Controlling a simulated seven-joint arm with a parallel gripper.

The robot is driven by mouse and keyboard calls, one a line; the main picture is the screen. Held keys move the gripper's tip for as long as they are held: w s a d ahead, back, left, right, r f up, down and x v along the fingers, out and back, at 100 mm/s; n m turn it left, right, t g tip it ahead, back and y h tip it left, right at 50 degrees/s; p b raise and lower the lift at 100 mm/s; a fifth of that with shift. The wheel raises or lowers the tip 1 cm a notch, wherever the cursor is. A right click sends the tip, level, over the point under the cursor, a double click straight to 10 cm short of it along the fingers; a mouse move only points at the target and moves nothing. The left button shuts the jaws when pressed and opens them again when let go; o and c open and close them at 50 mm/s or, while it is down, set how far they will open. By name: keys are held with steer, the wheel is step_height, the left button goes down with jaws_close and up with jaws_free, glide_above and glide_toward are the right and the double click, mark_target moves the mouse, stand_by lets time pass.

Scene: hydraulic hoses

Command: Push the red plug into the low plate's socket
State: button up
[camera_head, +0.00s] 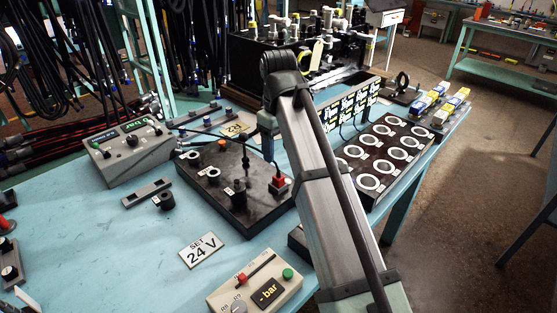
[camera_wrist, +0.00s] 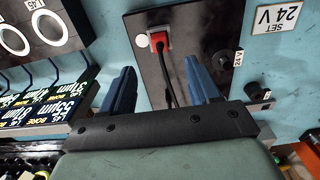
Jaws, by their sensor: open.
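The red plug (camera_head: 279,181) sits at a pale, square socket near the right corner of the dark low plate (camera_head: 228,214). In the wrist view the red plug (camera_wrist: 158,41) shows ahead of the fingertips, with its black cable running back between them. The pale socket frame (camera_wrist: 168,34) shows at its edge; I cannot tell how deep the plug sits. My gripper (camera_wrist: 159,66) is open, with its two blue fingers apart and nothing held. In the head view my gripper (camera_head: 267,150) hangs above the plate, behind the plug, partly hidden by my arm.
Black fittings stand on the low plate, one knob (camera_wrist: 250,58) near its edge. A dark block with pale rings (camera_head: 383,155) and a labelled rack (camera_head: 350,105) stand right. A grey control box (camera_head: 130,145) is left, a bar panel (camera_head: 255,285) in front. Table is clear around the 24 V card (camera_head: 200,250).

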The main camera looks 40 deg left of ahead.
steer(key=shift+r, duration=1.1)
steer(key=shift+w, duration=0.1)
